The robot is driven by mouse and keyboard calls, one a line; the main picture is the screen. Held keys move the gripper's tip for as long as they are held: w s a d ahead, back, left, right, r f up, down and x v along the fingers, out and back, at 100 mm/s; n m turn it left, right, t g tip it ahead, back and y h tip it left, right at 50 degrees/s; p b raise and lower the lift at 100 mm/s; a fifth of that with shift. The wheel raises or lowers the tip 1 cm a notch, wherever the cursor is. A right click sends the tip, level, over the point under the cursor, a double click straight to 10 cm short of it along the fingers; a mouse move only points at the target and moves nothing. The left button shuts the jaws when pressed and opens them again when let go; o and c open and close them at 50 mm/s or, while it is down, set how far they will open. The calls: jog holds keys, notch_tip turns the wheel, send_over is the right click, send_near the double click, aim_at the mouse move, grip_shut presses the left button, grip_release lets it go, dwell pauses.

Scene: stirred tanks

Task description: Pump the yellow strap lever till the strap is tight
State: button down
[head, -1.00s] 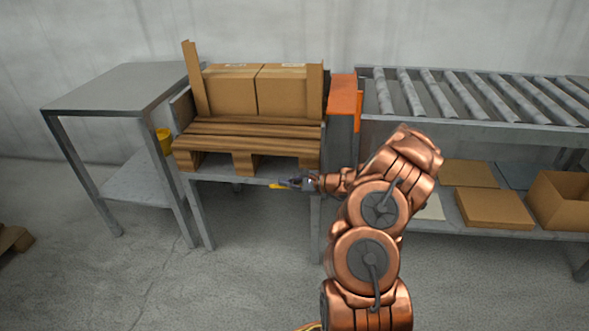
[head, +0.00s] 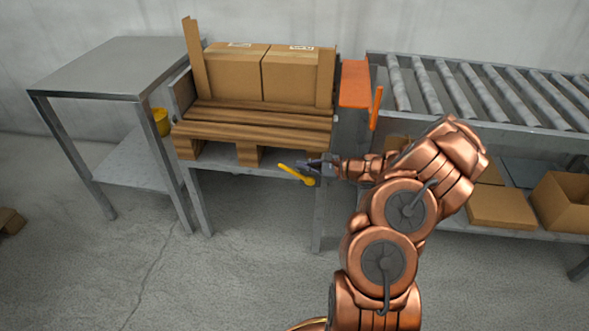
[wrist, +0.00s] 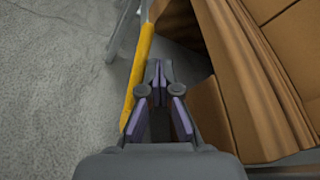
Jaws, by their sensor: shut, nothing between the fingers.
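The yellow lever (head: 294,173) shows in the head view below the front edge of the pallet (head: 250,118), slanting down to the right to a rounded end. My gripper (head: 305,165) is at the lever, shut and empty. In the wrist view the lever (wrist: 139,72) runs along the left side of my gripper (wrist: 158,68), beside the fingers and not between them. I cannot tell whether they touch. Two cartons (head: 236,77) stand on the pallet between wooden uprights. I cannot make out the strap or the lever's mount.
A steel table (head: 110,68) stands at the left, with a yellow container (head: 160,122) behind its leg. At the right are an orange-topped block (head: 354,84) and a roller conveyor (head: 480,90), with cartons on a shelf below. The floor in front is clear.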

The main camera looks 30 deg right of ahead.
jog(key=shift+s+a+r, duration=0.15)
jog(key=shift+s+a, duration=0.05)
jog(key=shift+a, duration=0.05)
jog(key=shift+s+d+r+p, duration=0.3)
jog(key=shift+r+p, duration=0.3)
jog(key=shift+r, duration=0.1)
jog(key=shift+s+d+r+p, duration=0.3)
jog(key=shift+r+p, duration=0.35)
jog(key=shift+s+d+r+p, duration=0.3)
jog(key=shift+r+p, duration=0.3)
jog(key=shift+r, duration=0.1)
jog(key=shift+y, duration=0.3)
